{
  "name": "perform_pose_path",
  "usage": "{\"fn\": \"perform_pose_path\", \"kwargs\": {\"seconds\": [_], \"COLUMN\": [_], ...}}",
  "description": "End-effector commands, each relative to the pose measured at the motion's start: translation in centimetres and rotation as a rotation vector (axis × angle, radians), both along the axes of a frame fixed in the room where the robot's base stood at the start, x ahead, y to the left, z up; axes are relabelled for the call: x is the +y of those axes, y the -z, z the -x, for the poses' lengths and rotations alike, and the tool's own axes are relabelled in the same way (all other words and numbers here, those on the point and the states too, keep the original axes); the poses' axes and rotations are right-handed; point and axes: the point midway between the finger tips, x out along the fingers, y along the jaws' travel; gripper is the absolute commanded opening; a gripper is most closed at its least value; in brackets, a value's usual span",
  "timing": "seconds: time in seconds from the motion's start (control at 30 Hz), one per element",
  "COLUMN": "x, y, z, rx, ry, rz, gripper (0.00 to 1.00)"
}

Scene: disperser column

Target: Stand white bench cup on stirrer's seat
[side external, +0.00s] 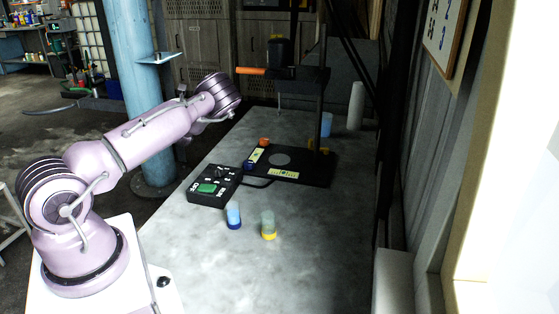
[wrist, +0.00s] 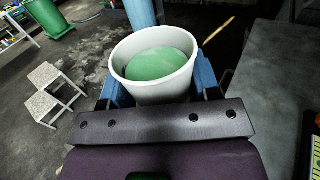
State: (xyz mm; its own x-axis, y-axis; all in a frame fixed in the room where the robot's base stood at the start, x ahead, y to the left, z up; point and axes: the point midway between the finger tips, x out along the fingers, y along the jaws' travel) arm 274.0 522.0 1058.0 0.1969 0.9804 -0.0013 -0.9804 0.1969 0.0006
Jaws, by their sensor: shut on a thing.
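The white cup (wrist: 165,88) fills the middle of the wrist view, with green contents inside. My gripper (wrist: 160,82) has its blue fingers on both sides of the cup and is shut on it. In the side view my gripper is mostly hidden behind my wrist, left of the bench, and I cannot make out the cup there. The stirrer (side external: 279,52) stands on a black base at the bench's far half. Its seat (side external: 280,159), a grey round disc on that base, looks bare. The cup is apart from the seat, off to its left.
A control box (side external: 214,187) with a green button lies left of the base, joined by a cable. A blue vial (side external: 233,216) and a yellow-bottomed vial (side external: 268,225) stand nearer. An orange handle (side external: 250,71) juts left from the stirrer. The front bench (side external: 310,250) is clear.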

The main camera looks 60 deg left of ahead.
Motion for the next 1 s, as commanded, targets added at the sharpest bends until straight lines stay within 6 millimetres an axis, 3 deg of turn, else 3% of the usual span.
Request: {"fn": "perform_pose_path", "kwargs": {"seconds": [0.03, 0.13, 0.23, 0.33, 0.5, 0.67, 1.0], "x": [1.9, 5.0, 6.6, 7.1, 6.3, 5.2, -0.9], "y": [0.7, 2.5, 4.4, 5.8, 7.0, 7.5, 7.3], "z": [1.2, 2.4, 2.4, 1.2, -2.5, -4.5, -10.5], "rx": [0.008, 0.011, 0.008, 0.002, -0.001, -0.005, -0.011], "ry": [0.036, 0.151, 0.275, 0.386, 0.540, 0.592, 0.593], "rz": [-0.002, 0.001, 0.004, 0.004, 0.002, 0.001, 0.001], "gripper": [0.31, 0.31, 0.31, 0.31, 0.31, 0.31, 0.31]}}
